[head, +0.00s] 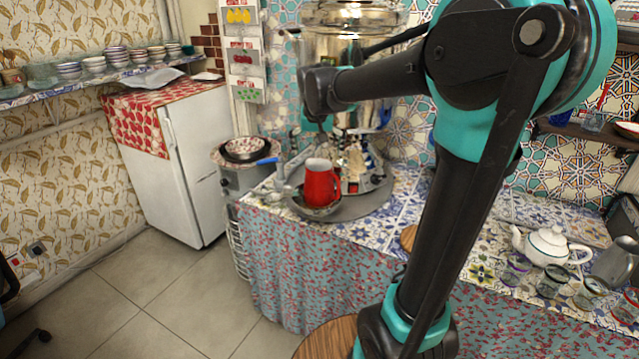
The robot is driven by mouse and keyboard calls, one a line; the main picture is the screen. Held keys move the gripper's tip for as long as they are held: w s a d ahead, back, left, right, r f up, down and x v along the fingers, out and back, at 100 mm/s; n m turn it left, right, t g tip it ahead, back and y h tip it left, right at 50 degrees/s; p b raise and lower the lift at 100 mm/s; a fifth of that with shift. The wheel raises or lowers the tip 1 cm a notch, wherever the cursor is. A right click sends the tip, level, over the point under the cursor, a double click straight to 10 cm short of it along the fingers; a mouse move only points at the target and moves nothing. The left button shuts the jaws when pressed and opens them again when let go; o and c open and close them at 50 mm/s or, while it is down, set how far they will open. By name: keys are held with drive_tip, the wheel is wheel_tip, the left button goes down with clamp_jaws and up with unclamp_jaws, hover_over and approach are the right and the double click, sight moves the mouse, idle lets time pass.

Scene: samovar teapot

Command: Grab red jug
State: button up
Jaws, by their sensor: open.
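The red jug (319,186) stands upright in the head view, left of centre. It sits in or on a dark bowl (318,211) at the front left of a round grey tray (368,207) on the tiled counter. My arm reaches in from the right, and my gripper (318,122) is at its left end, above the jug in the picture and apart from it. It is open and empty. Its fingers are small and partly hidden by the wrist. A large metal samovar (345,45) stands behind, partly covered by my arm.
A small stove with pans (245,150) and a blue-handled item stands left of the jug. A white fridge (185,150) is further left. A white teapot (548,246) and several glasses stand on the right counter.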

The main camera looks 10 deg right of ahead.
sight(319, 176)
drive_tip(key=x, duration=1.6)
drive_tip(key=shift+s+f, duration=0.1)
drive_tip(key=shift+f, duration=0.1)
drive_tip(key=shift+c, duration=0.6)
drive_tip(key=c, duration=1.6)
drive_tip(key=shift+s+r, duration=0.1)
drive_tip(key=shift+s+a+r, duration=0.15)
drive_tip(key=shift+s+r, duration=0.7)
drive_tip(key=shift+s, duration=0.1)
drive_tip(key=s+a+r, duration=0.2)
drive_tip(key=s+r, duration=0.4)
drive_tip(key=s, duration=0.5)
drive_tip(key=shift+s, duration=0.25)
